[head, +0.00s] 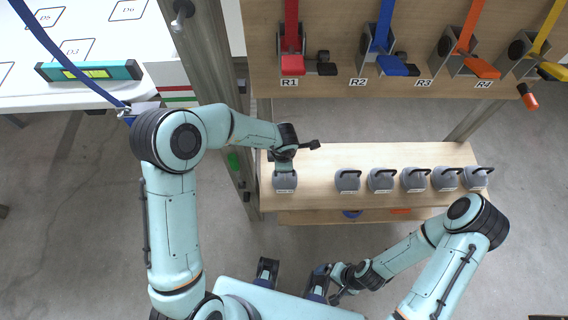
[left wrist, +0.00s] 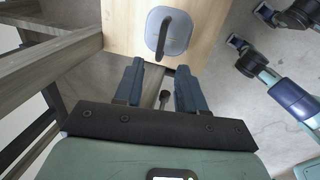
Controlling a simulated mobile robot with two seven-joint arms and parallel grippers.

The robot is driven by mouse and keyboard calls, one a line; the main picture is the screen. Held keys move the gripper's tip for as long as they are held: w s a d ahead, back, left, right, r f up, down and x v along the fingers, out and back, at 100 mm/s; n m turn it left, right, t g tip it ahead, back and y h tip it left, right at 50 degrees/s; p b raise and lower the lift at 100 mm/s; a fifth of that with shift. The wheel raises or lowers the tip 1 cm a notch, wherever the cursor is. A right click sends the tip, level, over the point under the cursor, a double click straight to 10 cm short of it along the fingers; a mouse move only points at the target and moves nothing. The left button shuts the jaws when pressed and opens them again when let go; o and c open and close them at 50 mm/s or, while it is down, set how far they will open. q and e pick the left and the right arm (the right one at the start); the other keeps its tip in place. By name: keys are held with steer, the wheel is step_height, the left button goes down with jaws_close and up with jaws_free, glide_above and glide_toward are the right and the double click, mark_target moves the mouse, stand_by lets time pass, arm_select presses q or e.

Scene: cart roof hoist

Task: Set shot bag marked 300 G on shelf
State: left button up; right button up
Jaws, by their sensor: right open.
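Several grey shot bags with dark handles stand on a wooden shelf (head: 310,160). Their labels are too small to read, so I cannot tell which is marked 300 G. The leftmost bag (head: 285,183) stands apart from the row. My left gripper (head: 285,164) is at this bag, its fingers mostly hidden in the head view. In the left wrist view its two fingers are apart and empty, with a bag (left wrist: 180,42) just beyond the tips. My right gripper (head: 292,271) is open and empty in front of the shelf, low in the head view.
Above the shelf, a board (head: 335,88) carries red, blue, orange and yellow straps in clamps marked R1 to R4. A grey post (head: 215,90) stands left of the shelf. A white surface with a teal level (head: 90,71) lies at upper left.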

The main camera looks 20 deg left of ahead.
arm_select(q)
steer(key=s+a+f+m, duration=0.2)
steer(key=s+f, duration=0.1)
steer(key=s+a+f+m, duration=0.2)
steer(key=s+f+m, duration=0.1)
steer(key=f, duration=0.1)
steer(key=s+a+f+m, duration=0.2)
steer(key=s+f+m, duration=0.1)
steer(key=f, duration=0.1)
steer(key=shift+a+f+y+p, duration=0.15)
steer(key=shift+f+y+p, duration=0.05)
steer(key=shift+y+p, duration=0.1)
steer(key=s+d+f+m+g+h, duration=0.1)
steer(key=s+f+m, duration=0.1)
steer(key=s, duration=0.4)
steer(key=s+d+f+m+g+h, duration=0.1)
steer(key=s+d+m+h, duration=0.1)
steer(key=s+m, duration=0.2)
steer(key=s+d+f+m+g+h, duration=0.1)
steer(key=s+d+f+m, duration=0.1)
steer(key=s, duration=0.7)
steer(key=shift+d+f+m+h, duration=0.15)
steer(key=shift+f+m+h, duration=0.25)
steer(key=shift+m, duration=0.2)
steer(key=shift+s, duration=0.1)
